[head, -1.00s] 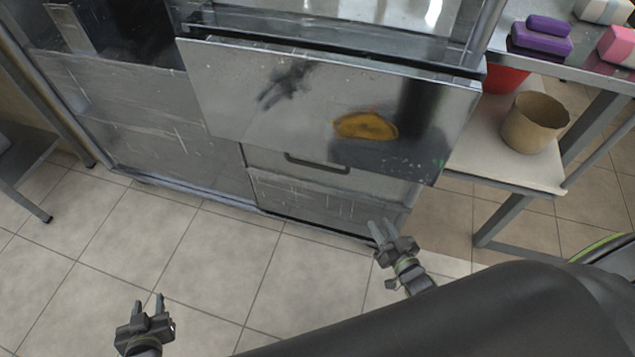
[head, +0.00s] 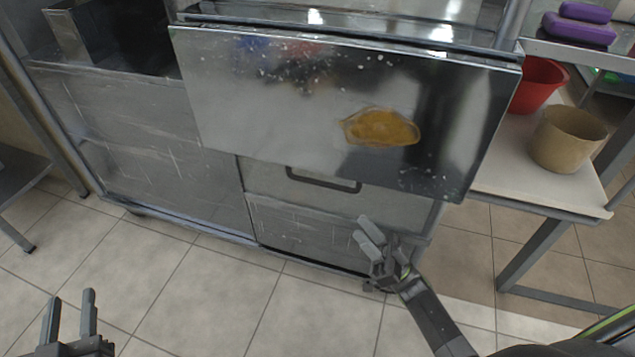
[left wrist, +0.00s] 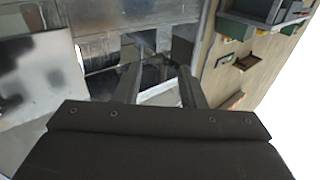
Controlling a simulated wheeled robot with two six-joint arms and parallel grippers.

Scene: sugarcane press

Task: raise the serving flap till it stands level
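The serving flap (head: 290,95) is a shiny steel panel on the front of the steel cabinet. It hangs down and tilts outward, with an orange-brown stain on its face. My right gripper (head: 365,235) is below the flap's lower edge, near the lower cabinet front, with its fingers a little apart and nothing between them. My left gripper (head: 70,315) is low at the left over the floor, away from the flap. Its fingers stand apart and empty, and they show in the left wrist view (left wrist: 158,85) too. Neither gripper appears to touch the flap.
A drawer front with a dark handle (head: 323,180) sits under the flap. At right a side table holds a red bucket (head: 538,85) and a tan pot (head: 567,138) on its lower shelf, with purple blocks (head: 580,28) above. Tiled floor (head: 200,280) in front is clear.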

